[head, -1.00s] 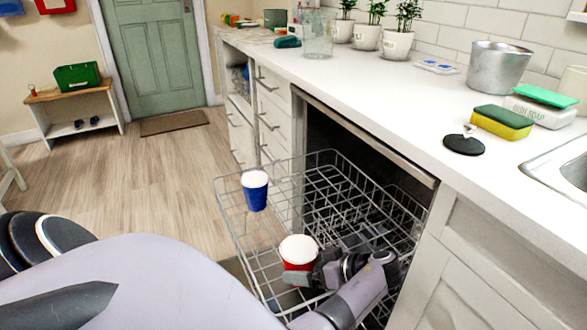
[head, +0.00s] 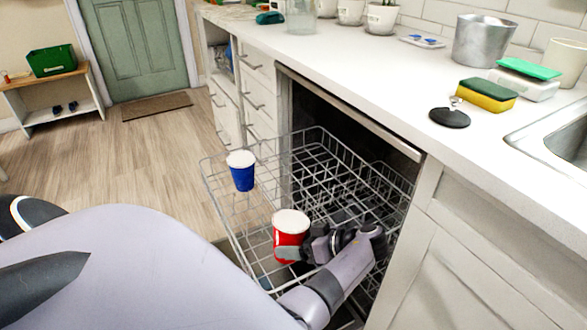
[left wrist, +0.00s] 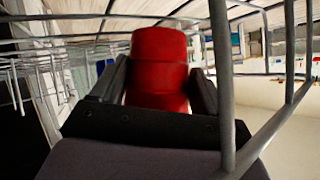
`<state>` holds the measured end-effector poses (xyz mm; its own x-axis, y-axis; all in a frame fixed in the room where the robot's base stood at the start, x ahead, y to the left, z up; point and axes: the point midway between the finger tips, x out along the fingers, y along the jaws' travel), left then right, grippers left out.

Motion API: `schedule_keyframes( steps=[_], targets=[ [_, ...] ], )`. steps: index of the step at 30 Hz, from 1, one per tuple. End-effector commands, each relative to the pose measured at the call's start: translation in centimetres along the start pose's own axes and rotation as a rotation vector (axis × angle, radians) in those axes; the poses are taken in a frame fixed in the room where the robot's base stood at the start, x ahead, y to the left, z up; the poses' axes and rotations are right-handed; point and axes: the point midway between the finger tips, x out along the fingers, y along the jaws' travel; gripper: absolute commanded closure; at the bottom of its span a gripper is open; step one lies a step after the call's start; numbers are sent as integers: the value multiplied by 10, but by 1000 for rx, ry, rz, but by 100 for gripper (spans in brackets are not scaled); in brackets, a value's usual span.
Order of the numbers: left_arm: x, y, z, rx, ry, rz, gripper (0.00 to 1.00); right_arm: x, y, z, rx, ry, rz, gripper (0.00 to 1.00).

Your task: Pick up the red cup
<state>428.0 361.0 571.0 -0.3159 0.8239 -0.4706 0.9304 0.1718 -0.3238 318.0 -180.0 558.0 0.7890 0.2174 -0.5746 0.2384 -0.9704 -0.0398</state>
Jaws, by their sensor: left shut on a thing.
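The red cup (head: 291,228) has a white top and stands about upright at the dishwasher rack (head: 226,203), near its front left part in the head view. My left gripper (head: 291,251) is shut on the red cup from the right, low on its side. In the left wrist view, the red cup (left wrist: 158,68) sits between the two fingers of the left gripper (left wrist: 158,88), with rack wires close around it. Whether the cup's base touches the rack is hidden. My right gripper is not in view.
A blue cup (head: 241,171) is at the rack's far left. The counter (head: 400,80) above holds a sponge (head: 487,95), a black sink stopper (head: 450,118) and a metal bucket (head: 484,40). Open floor (head: 150,160) lies left of the rack.

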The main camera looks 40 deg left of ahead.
Motion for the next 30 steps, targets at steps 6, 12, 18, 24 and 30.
schedule_keyframes(
  steps=[6, 12, 18, 24, 30],
  targets=[
    [-5, -3, -9, -2, 1, 1, 58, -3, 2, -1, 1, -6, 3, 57],
    [-14, -9, -25, -3, 1, 1, 58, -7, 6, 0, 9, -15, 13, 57],
    [-24, -16, -42, -4, 0, 2, 58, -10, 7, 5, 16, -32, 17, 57],
    [-33, -22, -58, -3, 0, 1, 58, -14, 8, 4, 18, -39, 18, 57],
    [-40, -27, -70, -3, 1, 1, 58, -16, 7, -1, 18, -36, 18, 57]
  ],
)
